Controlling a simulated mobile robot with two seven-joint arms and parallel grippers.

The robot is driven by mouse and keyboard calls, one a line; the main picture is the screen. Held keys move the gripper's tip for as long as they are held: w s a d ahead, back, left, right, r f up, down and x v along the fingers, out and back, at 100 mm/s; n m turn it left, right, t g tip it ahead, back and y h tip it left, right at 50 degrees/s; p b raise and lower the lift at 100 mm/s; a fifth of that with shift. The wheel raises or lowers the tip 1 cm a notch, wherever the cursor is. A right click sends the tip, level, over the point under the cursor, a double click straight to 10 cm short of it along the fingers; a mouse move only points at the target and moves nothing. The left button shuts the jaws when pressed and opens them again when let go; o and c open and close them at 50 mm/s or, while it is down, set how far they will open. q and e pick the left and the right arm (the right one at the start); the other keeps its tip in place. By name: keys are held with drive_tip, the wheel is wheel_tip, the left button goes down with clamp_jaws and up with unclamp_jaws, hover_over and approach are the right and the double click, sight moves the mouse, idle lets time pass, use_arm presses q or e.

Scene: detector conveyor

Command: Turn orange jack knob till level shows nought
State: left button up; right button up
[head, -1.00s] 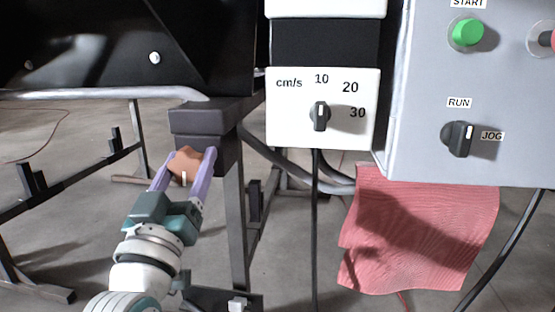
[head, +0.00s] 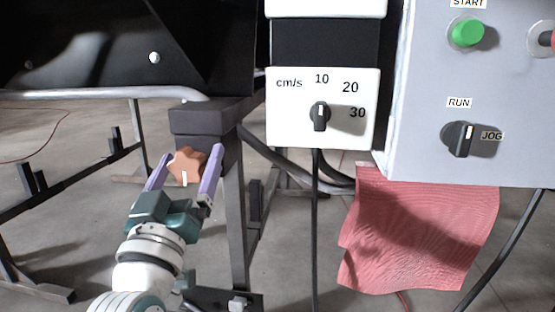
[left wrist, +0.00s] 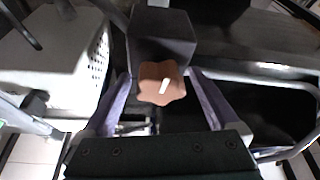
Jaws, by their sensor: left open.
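The orange-brown jack knob (head: 187,165) is a lobed star shape with a white mark on its face, on the front of a dark block (head: 203,120) atop a leg. My left gripper (head: 187,164) is open, its two purple fingers on either side of the knob with gaps. The left wrist view also shows the knob (left wrist: 162,83) between the fingertips, its white mark tilted slightly right of upright. I cannot make out a level in any view. My right gripper is not in view.
A speed dial panel (head: 349,133) marked cm/s hangs right of the knob. Beyond it is a grey control box (head: 420,90) with a green START button (head: 467,32) and a RUN/JOG switch (head: 459,138). A red cloth (head: 420,230) hangs below the box.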

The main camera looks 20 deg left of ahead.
use_arm(q)
drive_tip(key=p+v, duration=0.1)
drive_tip(key=v, duration=0.9)
drive_tip(key=shift+p, duration=0.35)
drive_tip(key=d+r+m+g+h+p, duration=0.35)
drive_tip(key=r+p, duration=0.55)
drive_tip(key=p, duration=0.4)
drive_tip(key=d+r+m+g+h+p, duration=0.2)
drive_tip(key=r+m+g+h+p, duration=0.15)
drive_tip(key=r+p, duration=0.75)
drive_tip(key=s+d+r+m+g+p, duration=0.2)
drive_tip(key=s+r+g+p, duration=0.9)
drive_tip(key=s+r+p, duration=1)
wheel_tip(320, 180, up, 36)
drive_tip(key=w+p, duration=0.2)
drive_tip(key=p, duration=3.7)
drive_tip(key=shift+w, duration=0.4)
